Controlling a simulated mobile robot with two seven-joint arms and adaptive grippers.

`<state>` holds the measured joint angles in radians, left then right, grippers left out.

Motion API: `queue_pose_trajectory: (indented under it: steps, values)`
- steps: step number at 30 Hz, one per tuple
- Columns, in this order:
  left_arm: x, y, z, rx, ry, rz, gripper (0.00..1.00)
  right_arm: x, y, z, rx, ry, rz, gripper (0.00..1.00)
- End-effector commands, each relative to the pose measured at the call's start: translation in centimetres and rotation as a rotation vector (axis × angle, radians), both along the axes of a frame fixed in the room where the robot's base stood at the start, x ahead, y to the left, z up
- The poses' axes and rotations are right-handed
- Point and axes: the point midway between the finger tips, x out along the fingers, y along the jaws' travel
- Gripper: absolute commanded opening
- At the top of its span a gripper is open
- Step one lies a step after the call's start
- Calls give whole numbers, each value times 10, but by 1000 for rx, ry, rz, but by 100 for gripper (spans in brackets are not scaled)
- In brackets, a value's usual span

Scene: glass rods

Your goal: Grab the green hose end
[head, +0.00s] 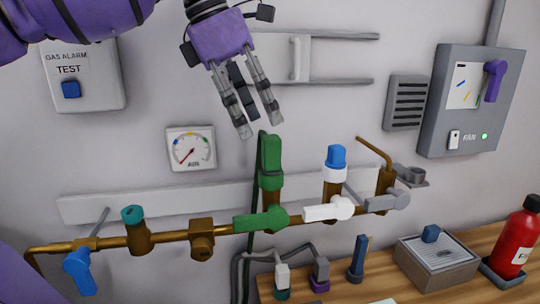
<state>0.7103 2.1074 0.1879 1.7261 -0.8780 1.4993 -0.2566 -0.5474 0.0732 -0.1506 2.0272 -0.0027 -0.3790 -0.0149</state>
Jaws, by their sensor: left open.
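The green hose end (270,156) stands upright on a brass fitting of the pipe, with a thin dark green hose hanging beside it and running down behind the pipe. My left gripper (259,127), on a purple wrist, points down just above the green hose end. Its fingers are apart with nothing between them, and the tips look close to the top of the hose end. Whether they touch it I cannot tell. My right gripper is not in view.
A brass pipe (170,236) runs along the wall with blue, green, white and grey valve handles. A blue-topped fitting (336,158) stands to the right. A gauge (191,148) hangs to the left. A wooden bench (400,284) below holds a grey box (437,262) and a red extinguisher (517,240).

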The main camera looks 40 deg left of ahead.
Motion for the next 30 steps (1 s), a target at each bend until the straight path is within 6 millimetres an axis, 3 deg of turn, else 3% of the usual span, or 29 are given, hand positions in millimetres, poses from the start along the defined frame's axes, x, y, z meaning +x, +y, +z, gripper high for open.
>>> queue_pose_trajectory:
  steps: [11,18,27,30]
  values:
    - [9,-11,-35,1,3,0,47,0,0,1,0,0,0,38]
    - [18,-22,-67,2,4,0,47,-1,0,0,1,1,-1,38]
    - [20,-24,-71,0,-1,-1,47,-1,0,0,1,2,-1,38]
    - [20,-24,-71,0,-1,-1,36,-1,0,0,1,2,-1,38]
